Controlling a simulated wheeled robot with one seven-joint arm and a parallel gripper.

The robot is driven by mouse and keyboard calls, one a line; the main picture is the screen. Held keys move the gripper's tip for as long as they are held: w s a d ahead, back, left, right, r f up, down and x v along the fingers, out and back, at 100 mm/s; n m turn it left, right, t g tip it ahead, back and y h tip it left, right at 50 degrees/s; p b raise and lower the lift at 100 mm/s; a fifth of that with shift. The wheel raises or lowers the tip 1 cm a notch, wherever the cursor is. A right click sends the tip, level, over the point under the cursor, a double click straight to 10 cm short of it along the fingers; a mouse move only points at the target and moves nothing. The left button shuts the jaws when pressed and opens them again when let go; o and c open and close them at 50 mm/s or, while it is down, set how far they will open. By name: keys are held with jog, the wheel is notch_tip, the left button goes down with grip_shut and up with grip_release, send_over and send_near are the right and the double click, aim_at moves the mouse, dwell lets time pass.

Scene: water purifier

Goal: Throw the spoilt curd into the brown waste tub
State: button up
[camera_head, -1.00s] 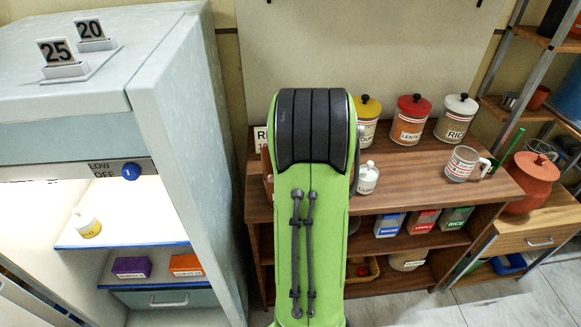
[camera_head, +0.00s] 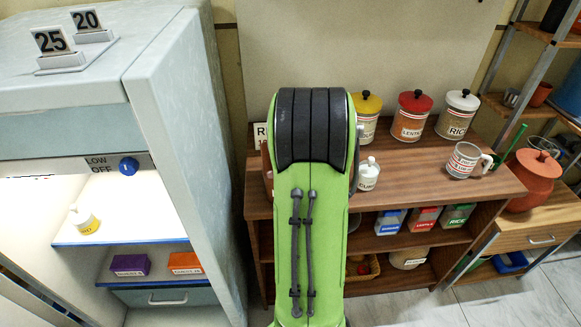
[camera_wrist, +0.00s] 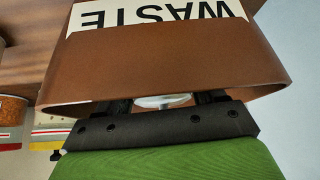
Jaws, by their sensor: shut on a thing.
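In the wrist view the brown waste tub (camera_wrist: 165,62), labelled WASTE upside down, fills the upper part. My gripper (camera_wrist: 165,103) is at its rim, and the tub wall hides the fingertips. It is shut on a white, round-edged thing (camera_wrist: 160,101), mostly hidden behind that wall, so I cannot read any label on it. In the head view my green arm hides my gripper and most of the tub; a brown sliver (camera_head: 267,162) shows beside the arm. A small white-lidded jar (camera_head: 368,176) with a curd-like label stands on the wooden counter, right of the arm.
Yellow-, red- (camera_head: 411,115) and white-lidded canisters line the counter's back. A mug (camera_head: 464,161) stands in front, and an orange-brown pot (camera_head: 531,180) is at right. A metal-legged shelf stands far right.

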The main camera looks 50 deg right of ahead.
jog(key=shift+f+b, duration=0.5)
jog(key=shift+f, duration=0.1)
dwell(0.3)
jog(key=o, duration=1.3)
jog(key=shift+c, duration=0.2)
jog(key=p+v, duration=0.4)
jog(key=v, duration=1.1)
jog(key=shift+r, duration=0.35)
jog(key=shift+s+a, duration=0.1)
jog(key=shift+s, duration=0.05)
